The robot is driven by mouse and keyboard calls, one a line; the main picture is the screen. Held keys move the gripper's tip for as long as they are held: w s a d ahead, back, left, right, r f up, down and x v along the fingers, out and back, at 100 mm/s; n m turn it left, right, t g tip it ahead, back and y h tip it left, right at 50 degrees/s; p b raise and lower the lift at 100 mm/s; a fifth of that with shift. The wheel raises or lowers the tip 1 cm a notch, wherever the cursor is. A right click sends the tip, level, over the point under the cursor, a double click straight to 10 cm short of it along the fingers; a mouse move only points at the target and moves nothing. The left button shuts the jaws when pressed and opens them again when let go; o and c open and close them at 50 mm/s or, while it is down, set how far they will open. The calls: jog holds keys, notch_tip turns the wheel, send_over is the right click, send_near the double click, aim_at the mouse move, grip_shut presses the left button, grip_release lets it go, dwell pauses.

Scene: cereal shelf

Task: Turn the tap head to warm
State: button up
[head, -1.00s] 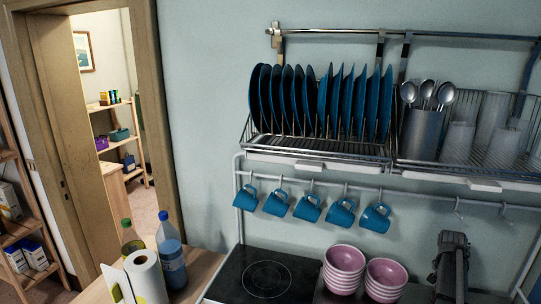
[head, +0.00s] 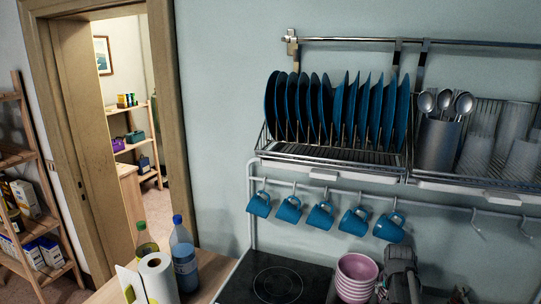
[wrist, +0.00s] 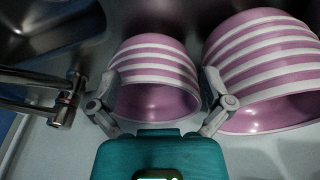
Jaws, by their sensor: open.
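A chrome tap (wrist: 62,112) shows at the left of the wrist view. Its long bar runs in from the left edge, and a small reddish mark sits near its joint. Its handle setting is hard to read. My gripper (wrist: 160,112) is open and empty, its two grey fingers spread wide. The left finger is just to the right of the tap, with a small gap in the picture. In the head view my dark grey arm shows at the bottom right, and the tap cannot be made out there.
Pink-and-white striped bowls stand close beyond my fingers, a left one (wrist: 155,75) and a right one (wrist: 262,65). A bowl stack (head: 357,272) stands beside my arm. Blue mugs (head: 320,216) hang above, under the plate rack (head: 330,157). Bottles (head: 184,255) stand left of the hob (head: 275,283).

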jog(key=s+a+f+n, duration=0.1)
jog(key=s+a+n, duration=0.2)
jog(key=a, duration=0.8)
jog(key=s+a+f+n+g+y+b, duration=0.1)
jog(key=s+a+n, duration=0.2)
jog(key=s+a, duration=0.4)
jog(key=a, duration=0.4)
jog(key=shift+n+g+b, duration=0.3)
jog(key=shift+n, duration=0.1)
